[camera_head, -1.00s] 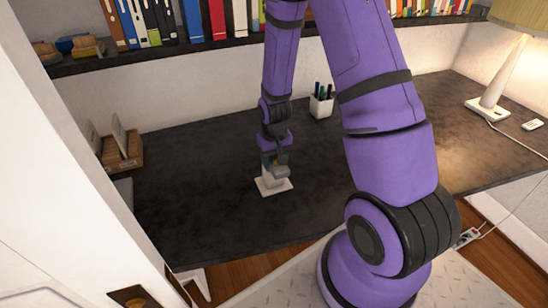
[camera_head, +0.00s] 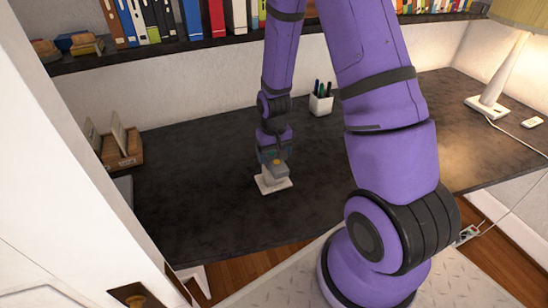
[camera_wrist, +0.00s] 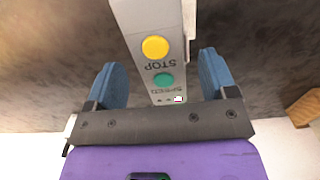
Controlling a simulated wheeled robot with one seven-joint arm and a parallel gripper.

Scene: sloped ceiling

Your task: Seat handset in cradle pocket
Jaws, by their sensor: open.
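The handset (camera_wrist: 152,40) is a light grey bar with a yellow STOP button and a green button. In the wrist view it lies between the two blue fingers of my gripper (camera_wrist: 158,72), with a gap on each side. My gripper is open and not clamped on it. In the head view the grey handset (camera_head: 278,172) shows just below my gripper (camera_head: 273,157), at the white cradle (camera_head: 274,188) on the dark desk. The handset's lower end meets the cradle there; I cannot tell how deep it sits in the pocket.
A white pen cup (camera_head: 321,104) stands behind and right of the cradle. A wooden letter rack (camera_head: 122,153) is at the desk's left. A lamp (camera_head: 495,85) and a small white device (camera_head: 532,123) are at the right. The desk around the cradle is clear.

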